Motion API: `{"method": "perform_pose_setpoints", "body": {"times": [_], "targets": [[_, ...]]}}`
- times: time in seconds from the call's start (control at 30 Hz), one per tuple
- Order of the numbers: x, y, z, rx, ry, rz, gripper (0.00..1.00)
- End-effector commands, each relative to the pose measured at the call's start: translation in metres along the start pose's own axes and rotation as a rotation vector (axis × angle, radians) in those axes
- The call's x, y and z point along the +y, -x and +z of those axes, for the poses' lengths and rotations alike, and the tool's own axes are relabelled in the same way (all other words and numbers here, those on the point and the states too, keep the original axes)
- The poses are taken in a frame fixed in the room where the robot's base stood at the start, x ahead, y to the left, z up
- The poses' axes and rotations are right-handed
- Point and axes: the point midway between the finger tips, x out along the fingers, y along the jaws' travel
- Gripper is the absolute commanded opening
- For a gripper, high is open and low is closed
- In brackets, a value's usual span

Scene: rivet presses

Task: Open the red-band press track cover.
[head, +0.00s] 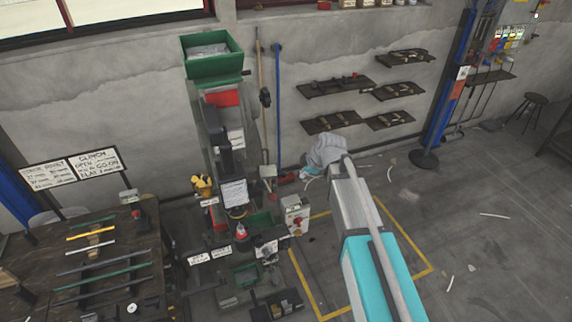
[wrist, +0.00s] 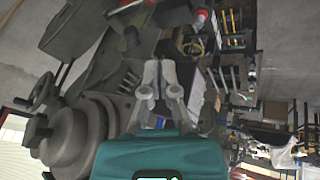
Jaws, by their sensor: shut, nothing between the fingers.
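A tall press (head: 225,140) stands against the wall in the head view, with a green bin (head: 212,55) on top and a red patch (head: 222,97) just below the bin. I cannot pick out its track cover for certain. My gripper (wrist: 158,66) shows in the wrist view, its two grey fingers together and empty. Grey machine parts (wrist: 75,140) with a handwheel lie to its left, and a red part (wrist: 197,19) is beyond it at the upper right. Neither finger clearly touches anything. In the head view my fingers cannot be made out.
A workbench (head: 95,265) with several rods is at the lower left. A grey box with a red button (head: 296,215) stands right of the press. Yellow floor lines (head: 418,272) run under my arm. Wall shelves (head: 335,86) hold tools. Open floor lies to the right.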

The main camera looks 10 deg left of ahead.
Motion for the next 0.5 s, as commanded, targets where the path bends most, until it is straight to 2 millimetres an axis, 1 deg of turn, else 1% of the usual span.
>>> {"method": "perform_pose_setpoints", "body": {"times": [0.03,0.1,0.2,0.5], "targets": [[0.008,0.007,-0.011,0.009,0.033,0.005,0.00],[0.012,0.008,-0.019,0.019,0.069,0.011,0.00],[0.015,0.008,-0.025,0.028,0.100,0.015,0.00],[0.014,0.007,-0.025,0.029,0.105,0.016,0.00]]}}
